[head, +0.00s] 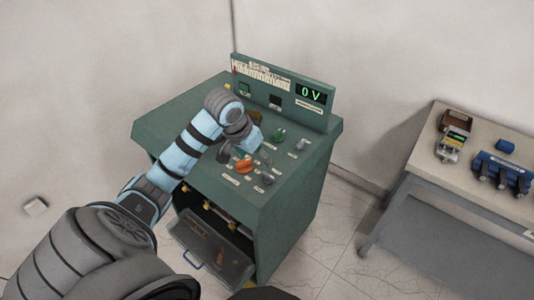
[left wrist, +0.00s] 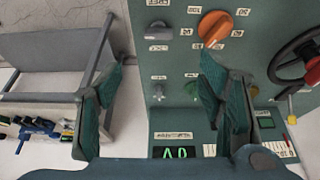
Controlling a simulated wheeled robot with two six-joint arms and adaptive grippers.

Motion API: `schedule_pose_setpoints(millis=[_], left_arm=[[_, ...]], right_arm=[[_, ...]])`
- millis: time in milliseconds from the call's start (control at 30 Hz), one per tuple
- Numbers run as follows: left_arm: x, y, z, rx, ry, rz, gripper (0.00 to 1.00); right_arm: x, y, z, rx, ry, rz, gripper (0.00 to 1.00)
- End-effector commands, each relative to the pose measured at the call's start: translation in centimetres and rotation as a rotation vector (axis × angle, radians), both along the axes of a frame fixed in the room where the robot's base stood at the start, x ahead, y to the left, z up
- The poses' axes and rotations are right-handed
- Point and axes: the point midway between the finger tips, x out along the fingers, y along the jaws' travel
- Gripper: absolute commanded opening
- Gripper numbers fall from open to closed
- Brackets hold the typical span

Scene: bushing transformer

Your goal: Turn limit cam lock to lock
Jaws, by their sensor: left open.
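The green control cabinet (head: 290,185) has a sloped panel with several knobs. An orange knob (head: 243,166), a green knob (head: 279,134) and grey knobs, one at the right (head: 301,145) and one near the front (head: 267,178), show in the head view. Their labels are too small to read, so I cannot tell which is the limit cam lock. My left gripper (head: 240,138) is over the panel. In the left wrist view its fingers (left wrist: 162,64) are open and empty, with a grey knob (left wrist: 157,31) and the orange knob (left wrist: 214,28) beyond the tips. My right gripper is not in view.
A display (head: 311,94) reading 0 V is on the upright back panel. A black handwheel (left wrist: 298,60) is beside the knobs in the left wrist view. An open drawer (head: 211,250) is at the cabinet front. A table (head: 425,165) with devices stands at right.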

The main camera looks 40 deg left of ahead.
Motion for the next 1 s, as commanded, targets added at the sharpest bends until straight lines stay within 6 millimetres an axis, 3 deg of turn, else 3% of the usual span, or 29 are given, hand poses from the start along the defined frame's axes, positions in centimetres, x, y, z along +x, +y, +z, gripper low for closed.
schedule_pose_setpoints(millis=[300, 433, 600, 833, 1000], left_arm=[[3.3, -0.2, -8.4, -0.006, 0.005, 0.0, 0.62], [4.3, -0.1, -10.8, -0.002, 0.004, 0.0, 0.62], [4.9, 0.0, -12.1, 0.001, 0.002, -0.003, 0.62], [4.9, 0.0, -12.3, 0.001, 0.001, -0.003, 0.62], [4.9, 0.0, -12.3, 0.001, 0.001, -0.002, 0.36]], right_arm=[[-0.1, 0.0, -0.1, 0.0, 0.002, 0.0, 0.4], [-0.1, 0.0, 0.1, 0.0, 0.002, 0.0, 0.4], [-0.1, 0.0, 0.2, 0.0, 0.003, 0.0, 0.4], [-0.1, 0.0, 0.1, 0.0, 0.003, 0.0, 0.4], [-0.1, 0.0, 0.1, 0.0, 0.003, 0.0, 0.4]])
